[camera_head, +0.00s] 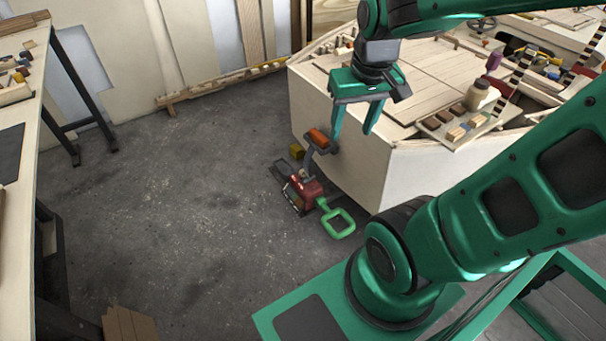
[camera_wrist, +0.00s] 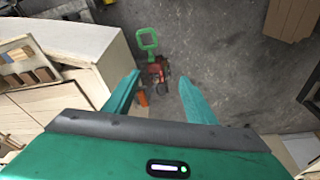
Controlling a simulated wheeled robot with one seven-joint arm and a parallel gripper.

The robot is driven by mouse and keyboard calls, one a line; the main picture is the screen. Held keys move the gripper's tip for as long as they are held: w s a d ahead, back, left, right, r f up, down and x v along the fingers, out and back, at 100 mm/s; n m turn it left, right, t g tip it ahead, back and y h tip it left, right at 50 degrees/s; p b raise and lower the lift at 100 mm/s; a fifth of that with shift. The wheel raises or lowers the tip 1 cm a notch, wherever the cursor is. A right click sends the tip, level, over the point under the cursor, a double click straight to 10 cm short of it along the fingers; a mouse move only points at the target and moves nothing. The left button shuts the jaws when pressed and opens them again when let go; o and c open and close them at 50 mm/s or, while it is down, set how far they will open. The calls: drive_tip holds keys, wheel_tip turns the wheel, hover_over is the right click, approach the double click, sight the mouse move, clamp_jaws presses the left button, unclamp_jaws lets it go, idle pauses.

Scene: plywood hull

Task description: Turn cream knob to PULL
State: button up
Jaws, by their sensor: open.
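No cream knob can be made out with certainty. On the floor beside the plywood hull (camera_head: 335,175) stands a red device (camera_head: 308,190) with a grey upright arm, an orange grip (camera_head: 318,138) and a green loop handle (camera_head: 322,204). A small pale spot near its red body is too small to identify. My gripper (camera_head: 354,132) is open and empty, pointing down by the hull's corner. In the wrist view, the red device (camera_wrist: 157,72) shows beyond and between my gripper's fingertips (camera_wrist: 159,78), with the green loop (camera_wrist: 140,38) above and the orange grip (camera_wrist: 142,98) below.
On the hull's top sit a cream round jar-like object (camera_head: 478,96) and several small blocks. A workbench (camera_head: 22,120) stands at the left. The grey floor (camera_head: 190,210) between is mostly clear. A cardboard box (camera_head: 130,325) is at the bottom.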

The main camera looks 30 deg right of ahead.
drive_tip(key=w+a+f+n+t, duration=0.1)
drive_tip(key=w+a+t, duration=0.15)
drive_tip(key=w, duration=0.55)
drive_tip(key=w+a+f+n+t+y, duration=0.1)
drive_tip(key=w+a, duration=0.2)
drive_tip(key=w, duration=0.4)
drive_tip(key=w+a+f+n+t, duration=0.1)
drive_tip(key=w+a+f, duration=0.1)
drive_tip(key=w, duration=0.6)
drive_tip(key=w+d+f+t, duration=0.2)
drive_tip(key=w+f, duration=0.6)
drive_tip(key=w, duration=0.1)
drive_tip(key=w+d+f+t, duration=0.2)
drive_tip(key=w+f, duration=0.6)
drive_tip(key=w, duration=0.2)
drive_tip(key=m+t+h, duration=0.5)
drive_tip(key=t+h, duration=0.1)
drive_tip(key=h, duration=0.2)
approach(304, 176)
drive_tip(key=shift+w+d+r, duration=0.3)
drive_tip(key=shift+w+d, duration=0.2)
drive_tip(key=shift+w, duration=0.2)
drive_tip(key=x, duration=1)
drive_tip(key=shift+w+f, duration=0.15)
drive_tip(key=shift+w, duration=0.1)
drive_tip(key=c, duration=1)
